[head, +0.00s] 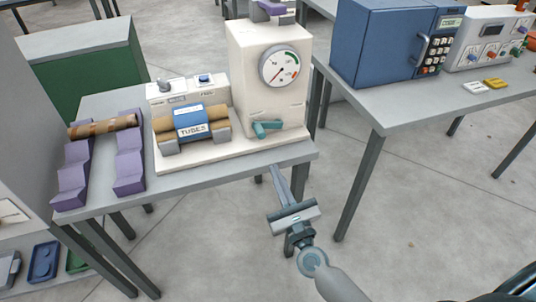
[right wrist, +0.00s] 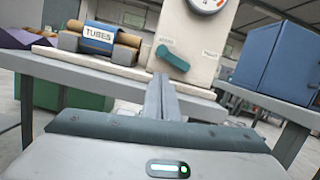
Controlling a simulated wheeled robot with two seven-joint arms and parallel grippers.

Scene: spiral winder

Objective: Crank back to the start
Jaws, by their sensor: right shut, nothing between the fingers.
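The spiral winder (head: 240,75) is a cream machine with a round dial (head: 280,65) on its upright housing. A teal crank (head: 266,128) sits low on the housing's front; it also shows in the right wrist view (right wrist: 172,58). Brown tubes with a blue and white "TUBES" label (head: 192,124) lie on the winder's base to the left. My right gripper (head: 277,172) is shut and empty, just in front of the table edge and below the crank, apart from it. In the right wrist view its fingers (right wrist: 166,92) point toward the crank. My left gripper is not in view.
A purple stepped rack (head: 129,172) holds a brown tube (head: 103,126) at the left of the grey table. Another table at right carries a blue cabinet (head: 385,40) and a grey control box. Open floor lies in front.

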